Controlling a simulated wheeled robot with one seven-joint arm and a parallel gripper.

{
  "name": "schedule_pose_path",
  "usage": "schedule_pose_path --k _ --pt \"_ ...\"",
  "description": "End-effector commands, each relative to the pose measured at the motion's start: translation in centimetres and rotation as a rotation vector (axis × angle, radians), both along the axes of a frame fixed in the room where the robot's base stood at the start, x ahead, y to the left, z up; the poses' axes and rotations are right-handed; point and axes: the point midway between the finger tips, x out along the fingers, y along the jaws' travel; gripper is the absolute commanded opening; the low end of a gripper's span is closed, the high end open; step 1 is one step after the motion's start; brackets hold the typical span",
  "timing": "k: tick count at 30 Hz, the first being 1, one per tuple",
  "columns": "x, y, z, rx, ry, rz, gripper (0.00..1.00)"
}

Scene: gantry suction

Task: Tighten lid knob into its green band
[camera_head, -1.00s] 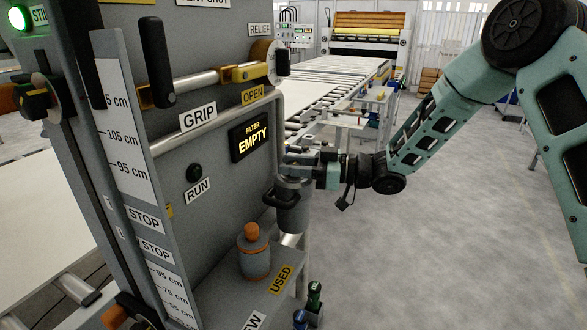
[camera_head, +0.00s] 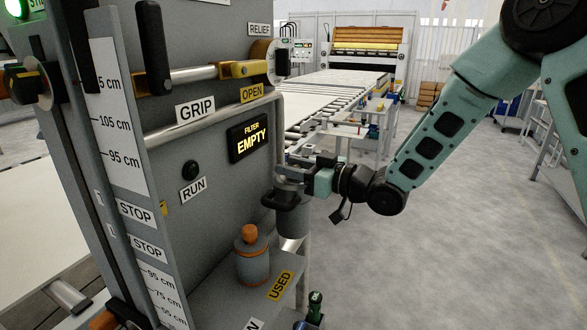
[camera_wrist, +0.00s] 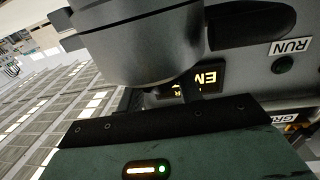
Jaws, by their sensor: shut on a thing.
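A grey filter canister (camera_head: 293,220) with a black handle (camera_head: 284,199) hangs at the right edge of the grey machine panel. My gripper (camera_head: 292,170) reaches in from the right at the top of this canister and is shut. The lid knob is hidden at the fingers, and I see no green band. In the wrist view the canister's grey round body (camera_wrist: 140,45) fills the upper middle, with the black handle (camera_wrist: 250,25) beside it. My gripper's dark edge and green body lie below it.
The panel's filter display (camera_head: 250,138) reads EMPTY. An orange-topped grey canister (camera_head: 252,262) stands on the shelf below, near the USED label (camera_head: 281,286). A green-topped item (camera_head: 315,303) is at the bottom. Open floor (camera_head: 440,265) lies to the right.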

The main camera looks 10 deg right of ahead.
Motion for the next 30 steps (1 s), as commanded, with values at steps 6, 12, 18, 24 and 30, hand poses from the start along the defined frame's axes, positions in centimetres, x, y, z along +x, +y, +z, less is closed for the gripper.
schedule_pose_path --k 6,12,18,24,30 --pt "0.0 0.0 0.1 0.002 -0.001 0.000 0.56" --pt "0.0 0.0 0.1 0.001 -0.001 0.001 0.56" --pt "-0.5 -0.7 0.0 -0.001 -0.001 0.000 0.56" --pt "-2.7 -3.5 -0.1 -0.001 0.000 -0.004 0.56" --pt "-5.9 -7.1 -0.2 -0.001 0.000 -0.005 0.56"
